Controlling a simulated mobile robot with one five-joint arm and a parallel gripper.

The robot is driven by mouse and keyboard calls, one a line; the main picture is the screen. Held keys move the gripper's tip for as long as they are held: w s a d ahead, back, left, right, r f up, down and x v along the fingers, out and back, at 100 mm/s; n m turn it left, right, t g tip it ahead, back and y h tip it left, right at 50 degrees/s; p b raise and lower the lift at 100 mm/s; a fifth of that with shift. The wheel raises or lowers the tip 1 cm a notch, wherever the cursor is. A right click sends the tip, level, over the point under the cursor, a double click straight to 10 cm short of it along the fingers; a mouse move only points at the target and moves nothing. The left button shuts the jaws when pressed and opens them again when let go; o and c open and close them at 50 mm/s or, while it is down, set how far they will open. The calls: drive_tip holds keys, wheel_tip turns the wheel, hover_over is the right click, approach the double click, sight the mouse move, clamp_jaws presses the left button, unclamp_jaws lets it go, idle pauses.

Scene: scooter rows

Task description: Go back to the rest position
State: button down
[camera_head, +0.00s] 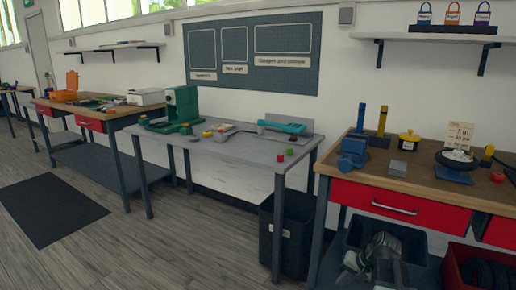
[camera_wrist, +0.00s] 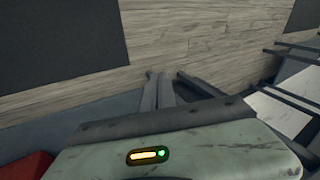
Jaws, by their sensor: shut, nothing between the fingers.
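In the wrist view my gripper (camera_wrist: 159,78) shows as narrow dark grey fingers close together. It is shut, with nothing held between the fingers. It is over the grey plank floor (camera_wrist: 200,40), beyond a pale green body part of mine with a yellow and a green light.
In the head view a grey workbench (camera_head: 230,147) stands in the middle, with a dark bin (camera_head: 290,235) at its right. A wooden bench with a red drawer (camera_head: 390,205) is at right. A dark mat (camera_head: 45,210) lies on open floor at left.

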drive_tip(key=s+a+f+n+g+h, duration=0.1)
drive_tip(key=s+a+n+g+h, duration=0.2)
drive_tip(key=a, duration=0.6)
drive_tip(key=s+a+f+n+g, duration=0.1)
drive_tip(key=s+a+n, duration=0.3)
drive_tip(key=a, duration=0.5)
wheel_tip(320, 180, up, 32)
drive_tip(key=s+m+p, duration=0.1)
drive_tip(key=p, duration=3.1)
drive_tip(key=shift+a+h, duration=0.15)
drive_tip(key=shift+h, duration=0.15)
drive_tip(key=shift+f, duration=0.15)
